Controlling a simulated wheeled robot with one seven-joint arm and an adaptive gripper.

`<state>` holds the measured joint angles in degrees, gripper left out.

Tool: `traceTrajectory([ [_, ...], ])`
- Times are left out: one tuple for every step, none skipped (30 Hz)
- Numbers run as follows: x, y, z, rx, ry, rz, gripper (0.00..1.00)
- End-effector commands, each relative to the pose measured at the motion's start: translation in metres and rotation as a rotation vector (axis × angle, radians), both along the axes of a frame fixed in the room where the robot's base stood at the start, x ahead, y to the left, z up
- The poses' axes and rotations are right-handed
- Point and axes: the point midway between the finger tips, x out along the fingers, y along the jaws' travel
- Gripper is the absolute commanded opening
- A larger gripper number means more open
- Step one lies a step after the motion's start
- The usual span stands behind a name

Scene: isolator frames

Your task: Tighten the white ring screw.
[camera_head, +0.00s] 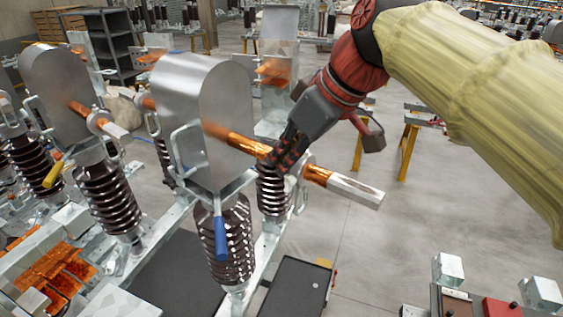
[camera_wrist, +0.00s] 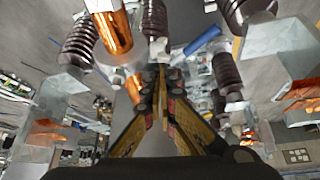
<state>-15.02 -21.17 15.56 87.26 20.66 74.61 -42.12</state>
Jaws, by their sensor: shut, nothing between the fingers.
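My gripper (camera_head: 278,161) is shut and empty, beside the copper-coloured rod (camera_head: 236,141) that sticks out of the middle metal housing (camera_head: 196,110). Its dark fingers overlap the rod in the head view; I cannot tell whether they touch it. In the wrist view the closed fingertips (camera_wrist: 160,73) point at the brown ribbed insulators, with a copper cylinder (camera_wrist: 113,33) at upper left. I cannot make out the white ring screw for certain in either view. A pale ring-like piece (camera_head: 98,121) sits around the rod of the left housing.
Brown ribbed insulators (camera_head: 230,245) stand on a metal frame below the housings. A blue handle (camera_head: 221,238) and a yellow handle (camera_head: 53,174) hang there. The rod's metal end block (camera_head: 356,190) juts out to the right. Grey floor (camera_head: 365,235) lies open right of the frame.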

Motion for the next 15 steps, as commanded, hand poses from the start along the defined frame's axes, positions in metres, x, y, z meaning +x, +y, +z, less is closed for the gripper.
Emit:
traceTrajectory([
  [-0.0002, -0.0006, -0.0015, 0.002, -0.001, -0.001, 0.00],
  [-0.0001, -0.0007, -0.0014, 0.004, -0.002, -0.001, 0.00],
  [-0.0001, -0.0009, -0.0014, 0.006, -0.004, -0.001, 0.00],
  [-0.0001, -0.0009, -0.0013, 0.008, -0.005, -0.001, 0.00],
  [-0.0001, -0.0010, -0.0014, 0.009, -0.006, -0.001, 0.00],
  [-0.0001, -0.0012, -0.0013, 0.011, -0.008, -0.001, 0.00],
  [-0.0002, -0.0013, -0.0013, 0.013, -0.009, -0.001, 0.00],
  [-0.0002, -0.0013, -0.0013, 0.015, -0.010, -0.002, 0.00],
  [-0.0002, -0.0015, -0.0013, 0.017, -0.011, -0.002, 0.00],
  [-0.0002, -0.0015, -0.0013, 0.018, -0.012, -0.002, 0.00],
  [-0.0002, -0.0015, -0.0013, 0.021, -0.014, -0.002, 0.00],
  [-0.0003, -0.0015, -0.0012, 0.023, -0.016, -0.002, 0.00],
  [-0.0003, -0.0015, -0.0012, 0.025, -0.017, -0.002, 0.00],
  [-0.0004, -0.0015, -0.0011, 0.027, -0.017, -0.002, 0.00],
  [-0.0004, -0.0015, -0.0010, 0.029, -0.019, -0.001, 0.00],
])
